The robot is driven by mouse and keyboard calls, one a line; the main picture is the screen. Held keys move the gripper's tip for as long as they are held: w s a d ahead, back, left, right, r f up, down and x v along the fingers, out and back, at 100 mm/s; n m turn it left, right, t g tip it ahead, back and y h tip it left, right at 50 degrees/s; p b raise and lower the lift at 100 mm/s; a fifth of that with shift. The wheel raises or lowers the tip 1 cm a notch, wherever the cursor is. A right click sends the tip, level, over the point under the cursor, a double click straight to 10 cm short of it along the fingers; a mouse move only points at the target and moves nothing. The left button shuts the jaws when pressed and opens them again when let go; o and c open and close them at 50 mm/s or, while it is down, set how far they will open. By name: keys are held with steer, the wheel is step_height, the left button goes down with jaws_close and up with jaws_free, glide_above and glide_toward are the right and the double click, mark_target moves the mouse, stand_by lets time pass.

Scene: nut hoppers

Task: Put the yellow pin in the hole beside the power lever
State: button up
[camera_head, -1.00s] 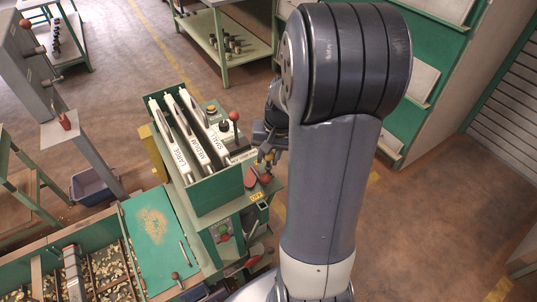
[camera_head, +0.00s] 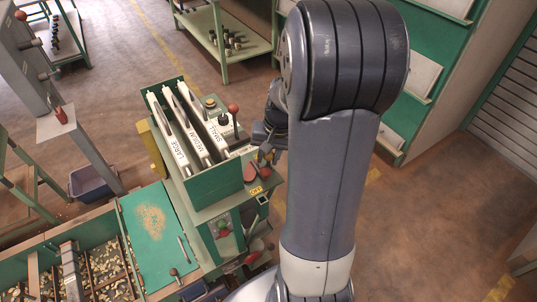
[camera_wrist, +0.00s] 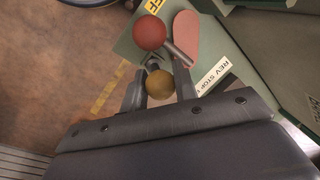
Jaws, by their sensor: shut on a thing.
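My gripper (camera_wrist: 158,88) is shut on the yellow pin, whose round ochre knob (camera_wrist: 160,84) shows between the fingers in the wrist view. The pin's shaft and lower tip are mostly hidden. The gripper is over the green control panel, near the power lever with its red ball (camera_wrist: 149,32) and metal rod. The lever's ball also shows in the head view (camera_head: 267,178), by the OFF label (camera_head: 256,190). The hole beside the lever cannot be made out. In the head view my arm partly hides the gripper.
A pinkish-red oval plate (camera_wrist: 185,37) and a REV STOP label (camera_wrist: 213,76) lie beside the lever. A green hopper box (camera_head: 215,185) with LARGE, MEDIUM and SMALL slides stands left of the gripper, with an upright red-knobbed lever (camera_head: 233,108). Open floor (camera_head: 430,220) lies to the right.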

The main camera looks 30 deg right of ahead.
steer(key=o, duration=1.1)
steer(key=r, duration=0.3)
steer(key=d+r, duration=0.1)
steer(key=r, duration=0.3)
steer(key=s+r, duration=0.1)
steer(key=r, duration=0.2)
steer(key=shift+d+r, duration=0.3)
steer(key=shift+r, duration=0.05)
steer(key=f, duration=0.3)
steer(key=a+f, duration=0.1)
steer(key=f, duration=0.3)
steer(key=w+f, duration=0.1)
steer(key=f, duration=0.2)
steer(key=shift+a+f, duration=0.35)
steer(key=shift+r+p, duration=0.3)
steer(key=shift+r, duration=0.2)
